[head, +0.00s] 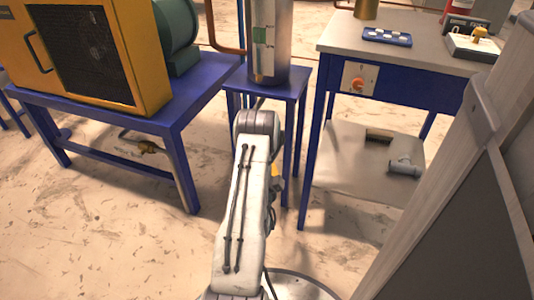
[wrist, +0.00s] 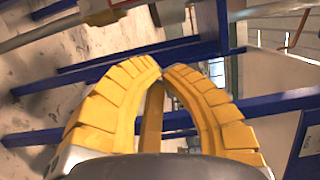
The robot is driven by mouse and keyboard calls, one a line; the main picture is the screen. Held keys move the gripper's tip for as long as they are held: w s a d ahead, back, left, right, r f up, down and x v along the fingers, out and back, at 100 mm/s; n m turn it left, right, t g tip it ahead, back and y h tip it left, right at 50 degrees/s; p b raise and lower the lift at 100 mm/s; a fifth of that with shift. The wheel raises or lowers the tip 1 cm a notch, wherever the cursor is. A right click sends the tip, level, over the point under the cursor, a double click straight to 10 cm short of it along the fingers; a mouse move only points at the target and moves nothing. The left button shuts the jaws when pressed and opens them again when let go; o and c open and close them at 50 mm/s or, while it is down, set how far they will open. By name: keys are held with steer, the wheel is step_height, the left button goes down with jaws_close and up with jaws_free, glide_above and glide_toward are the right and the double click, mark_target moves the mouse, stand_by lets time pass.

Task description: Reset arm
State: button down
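My arm stretches forward from the bottom middle of the head view, toward the small blue stand. My gripper is mostly hidden behind the arm there; only a small yellow bit shows beside the arm. In the wrist view my gripper (wrist: 161,72) has yellow ribbed fingers that curve together, with their tips almost meeting. A further yellow finger shows between them, lower down. Nothing shows between the fingertips. Blue frame bars (wrist: 130,62) show behind the fingers.
A small blue stand (head: 290,85) carries a metal cylinder (head: 285,40). A blue table (head: 75,107) with a yellow machine (head: 145,60) stands left. A workbench (head: 340,40) with a lower shelf (head: 340,165) stands right. A grey panel (head: 450,215) is close at right. Floor (head: 110,230) at left is clear.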

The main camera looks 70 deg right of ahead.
steer(key=shift+s+a+r, duration=0.1)
steer(key=shift+s+a, duration=0.05)
steer(key=shift+a, duration=0.4)
